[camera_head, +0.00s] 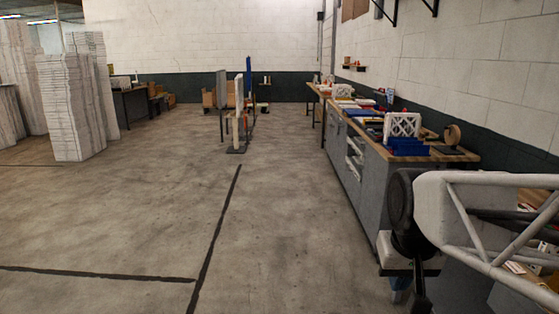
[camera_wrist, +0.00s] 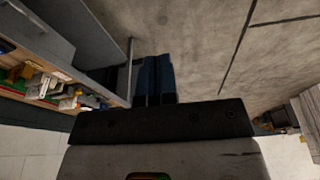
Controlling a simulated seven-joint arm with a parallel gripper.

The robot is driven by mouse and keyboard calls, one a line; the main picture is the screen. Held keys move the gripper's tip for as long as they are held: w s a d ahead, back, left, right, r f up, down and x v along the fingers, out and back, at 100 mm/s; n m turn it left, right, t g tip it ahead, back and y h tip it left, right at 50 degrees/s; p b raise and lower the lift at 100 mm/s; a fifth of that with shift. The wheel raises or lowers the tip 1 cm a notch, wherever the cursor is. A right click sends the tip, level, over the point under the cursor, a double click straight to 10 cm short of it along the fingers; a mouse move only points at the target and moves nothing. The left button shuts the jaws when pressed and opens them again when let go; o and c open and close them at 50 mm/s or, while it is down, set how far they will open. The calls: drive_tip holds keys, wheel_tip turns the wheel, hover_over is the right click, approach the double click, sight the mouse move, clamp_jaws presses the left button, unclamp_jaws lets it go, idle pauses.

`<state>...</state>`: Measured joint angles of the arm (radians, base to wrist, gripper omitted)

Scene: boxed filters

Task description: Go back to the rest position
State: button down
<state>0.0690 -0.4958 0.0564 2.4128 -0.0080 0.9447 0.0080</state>
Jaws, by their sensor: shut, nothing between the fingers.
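My gripper (camera_wrist: 158,60) shows in the wrist view, where its two dark blue fingers lie side by side and touch. It is shut and empty, and it is over the concrete floor beside the grey cabinet front. In the head view part of my pale arm fills the lower right, in front of the near end of the workbench (camera_head: 465,155). I cannot make out the fingers in that view.
The bench along the right wall holds a blue bin (camera_head: 408,147), a white lattice rack (camera_head: 402,125) and a brown tape roll (camera_head: 452,135). Tall white stacks (camera_head: 62,105) stand at left. The marked concrete floor (camera_head: 140,215) between is clear.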

drive_tip(key=s+a+f, duration=0.2)
drive_tip(key=s+f, duration=0.1)
drive_tip(key=s, duration=0.4)
drive_tip(key=shift+s+a+f+n, duration=0.15)
drive_tip(key=shift+s+f+n, duration=0.15)
